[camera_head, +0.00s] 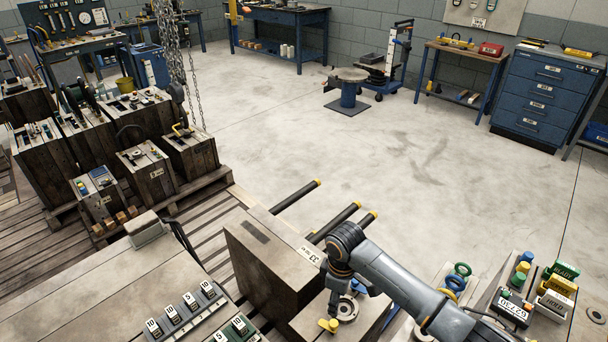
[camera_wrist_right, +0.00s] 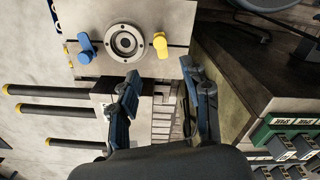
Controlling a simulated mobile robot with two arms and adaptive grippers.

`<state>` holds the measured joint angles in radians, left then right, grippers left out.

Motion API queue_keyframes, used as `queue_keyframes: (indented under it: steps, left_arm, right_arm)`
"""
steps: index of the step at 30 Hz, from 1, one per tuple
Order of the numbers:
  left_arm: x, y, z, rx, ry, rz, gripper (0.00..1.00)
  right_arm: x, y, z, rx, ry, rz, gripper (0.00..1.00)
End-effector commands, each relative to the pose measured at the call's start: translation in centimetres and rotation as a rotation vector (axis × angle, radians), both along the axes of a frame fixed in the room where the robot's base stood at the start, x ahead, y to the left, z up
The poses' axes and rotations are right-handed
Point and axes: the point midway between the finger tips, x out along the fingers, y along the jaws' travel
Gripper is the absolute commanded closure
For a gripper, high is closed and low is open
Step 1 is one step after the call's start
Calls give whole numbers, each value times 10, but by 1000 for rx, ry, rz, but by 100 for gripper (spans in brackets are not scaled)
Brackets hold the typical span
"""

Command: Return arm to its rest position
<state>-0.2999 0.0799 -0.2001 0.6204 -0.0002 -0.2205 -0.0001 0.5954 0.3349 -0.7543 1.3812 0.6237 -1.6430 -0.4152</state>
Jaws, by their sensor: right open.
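My right arm (camera_head: 400,277) reaches in from the lower right in the head view. My right gripper (camera_head: 337,298) points down by a grey mould block with a round ring (camera_head: 348,309). In the right wrist view the gripper (camera_wrist_right: 164,98) is open, its two blue-grey fingers spread with nothing between them. The ring (camera_wrist_right: 124,42) shows beyond the fingers on the block's face, between a blue clamp (camera_wrist_right: 86,47) and a yellow clamp (camera_wrist_right: 161,45). The yellow clamp also shows in the head view (camera_head: 328,325). My left gripper is in neither view.
Black rods with yellow tips (camera_head: 295,196) stick out beside a large block (camera_head: 262,262). A bench (camera_head: 90,290) with numbered weights (camera_head: 184,314) is at lower left. Coloured stamps (camera_head: 560,284) stand at lower right. Mould blocks (camera_head: 148,172) crowd the left pallet; the middle floor (camera_head: 400,160) is clear.

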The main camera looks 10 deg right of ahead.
Motion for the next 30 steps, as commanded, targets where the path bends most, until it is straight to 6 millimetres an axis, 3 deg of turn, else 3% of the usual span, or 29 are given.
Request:
queue_keyframes:
  steps: [5, 9, 13, 19, 30]
  left_arm:
    - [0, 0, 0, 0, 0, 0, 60]
    - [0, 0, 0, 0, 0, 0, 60]
    - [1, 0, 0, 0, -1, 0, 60]
    - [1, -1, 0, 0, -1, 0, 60]
    - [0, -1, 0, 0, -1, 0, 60]
  right_arm:
    - [-17, 13, -8, 29, -5, -9, 52]
    - [-61, 39, -17, 108, -32, -67, 52]
    - [-107, 50, -15, 185, -80, -196, 52]
    - [-164, 30, 3, 234, -153, -443, 52]
    - [-222, -22, 32, 198, -237, -722, 52]
